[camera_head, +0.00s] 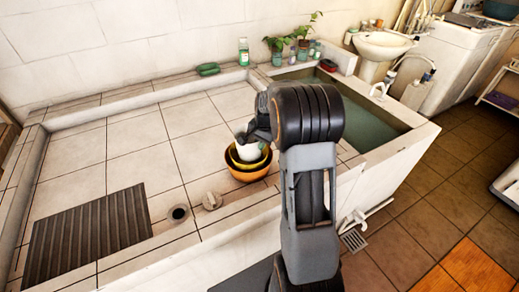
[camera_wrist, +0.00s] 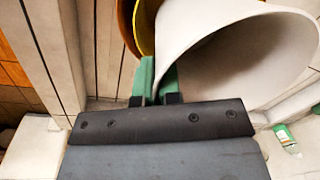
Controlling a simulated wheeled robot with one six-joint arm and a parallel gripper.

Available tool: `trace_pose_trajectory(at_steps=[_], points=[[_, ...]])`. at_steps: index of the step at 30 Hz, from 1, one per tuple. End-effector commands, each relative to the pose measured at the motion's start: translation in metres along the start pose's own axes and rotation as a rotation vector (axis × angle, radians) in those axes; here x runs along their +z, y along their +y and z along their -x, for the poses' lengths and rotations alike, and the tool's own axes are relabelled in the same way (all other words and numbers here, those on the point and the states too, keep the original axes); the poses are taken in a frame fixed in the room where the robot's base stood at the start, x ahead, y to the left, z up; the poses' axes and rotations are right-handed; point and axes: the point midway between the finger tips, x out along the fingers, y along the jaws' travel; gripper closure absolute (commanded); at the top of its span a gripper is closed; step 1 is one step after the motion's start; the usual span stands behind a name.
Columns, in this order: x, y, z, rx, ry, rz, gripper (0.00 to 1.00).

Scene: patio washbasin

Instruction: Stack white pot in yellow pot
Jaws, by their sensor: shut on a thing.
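The white pot (camera_head: 247,152) has its lower part hidden by the rim of the yellow pot (camera_head: 233,156), so it appears to be inside it or just above it. I cannot tell whether its base rests on the bottom. My gripper (camera_head: 262,137) is at the white pot's upper right side, largely covered by my own arm. In the wrist view the green fingertips (camera_wrist: 158,82) are shut on the rim of the tilted-looking white pot (camera_wrist: 250,60). The yellow pot (camera_wrist: 146,28) shows behind it at the upper left.
An orange bowl (camera_head: 248,175) sits under the yellow pot on the tiled counter. A small stone-like object (camera_head: 212,201), a drain hole (camera_head: 178,213) and a ribbed dark mat (camera_head: 88,235) lie to the left. A water-filled basin (camera_head: 368,131) is behind right.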

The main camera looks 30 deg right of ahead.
Motion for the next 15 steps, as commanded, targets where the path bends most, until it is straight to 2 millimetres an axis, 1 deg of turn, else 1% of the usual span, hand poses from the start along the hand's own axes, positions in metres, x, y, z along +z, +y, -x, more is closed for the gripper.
trace_pose_trajectory(at_steps=[5, 7, 12, 15], points=[[-0.001, -0.004, -0.005, 0.0, 0.0, 0.001, 1.0], [-0.003, -0.006, -0.011, 0.0, 0.0, 0.001, 1.0], [-0.002, -0.002, -0.033, 0.001, -0.002, 0.0, 1.0], [-0.002, -0.002, -0.04, -0.001, 0.0, 0.0, 1.0]])
